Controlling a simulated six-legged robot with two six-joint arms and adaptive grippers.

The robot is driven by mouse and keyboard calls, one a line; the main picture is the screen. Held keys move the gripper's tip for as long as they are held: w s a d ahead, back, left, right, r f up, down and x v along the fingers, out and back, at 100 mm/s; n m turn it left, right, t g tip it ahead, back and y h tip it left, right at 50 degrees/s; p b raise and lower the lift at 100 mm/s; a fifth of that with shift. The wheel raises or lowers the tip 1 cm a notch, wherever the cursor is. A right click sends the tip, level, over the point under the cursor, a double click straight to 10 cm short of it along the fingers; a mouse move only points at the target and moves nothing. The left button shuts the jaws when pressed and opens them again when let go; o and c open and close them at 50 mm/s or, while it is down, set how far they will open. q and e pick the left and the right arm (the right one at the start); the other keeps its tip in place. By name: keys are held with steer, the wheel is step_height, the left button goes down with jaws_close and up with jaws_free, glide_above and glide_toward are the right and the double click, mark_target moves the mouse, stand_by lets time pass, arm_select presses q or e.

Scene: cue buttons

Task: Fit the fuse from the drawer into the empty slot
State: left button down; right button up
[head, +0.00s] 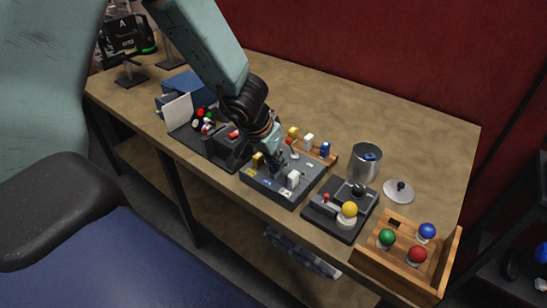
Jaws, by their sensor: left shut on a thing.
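My left gripper (276,160) reaches down over the dark grey slot panel (266,187) and is shut on a small dark fuse, mostly hidden by the fingers. It is just above or in the panel's middle; I cannot tell whether it touches. A yellow fuse (257,160) stands upright in the panel to the left, and a white fuse (293,179) stands to the right. Small coloured labels lie along the panel's front. A grey drawer-like part (302,253) shows below the table's front edge; its contents are unclear. My right gripper is not in view.
Behind the panel, a wooden rack (333,158) holds yellow, white and blue pieces. A metal pot (365,163), a lid (399,192), a dark box with a yellow knob (349,209) and a wooden tray (397,275) with coloured balls crowd the right. The table's back right is clear.

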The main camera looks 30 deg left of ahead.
arm_select(q)
steer(key=shift+f+b, duration=0.3)
steer(key=shift+f, duration=0.25)
steer(key=c, duration=1.2)
jaws_free()
steer(key=shift+o, duration=0.7)
steer(key=shift+r, duration=0.1)
steer(key=shift+r+p, duration=3.45)
steer(key=shift+p, duration=0.6)
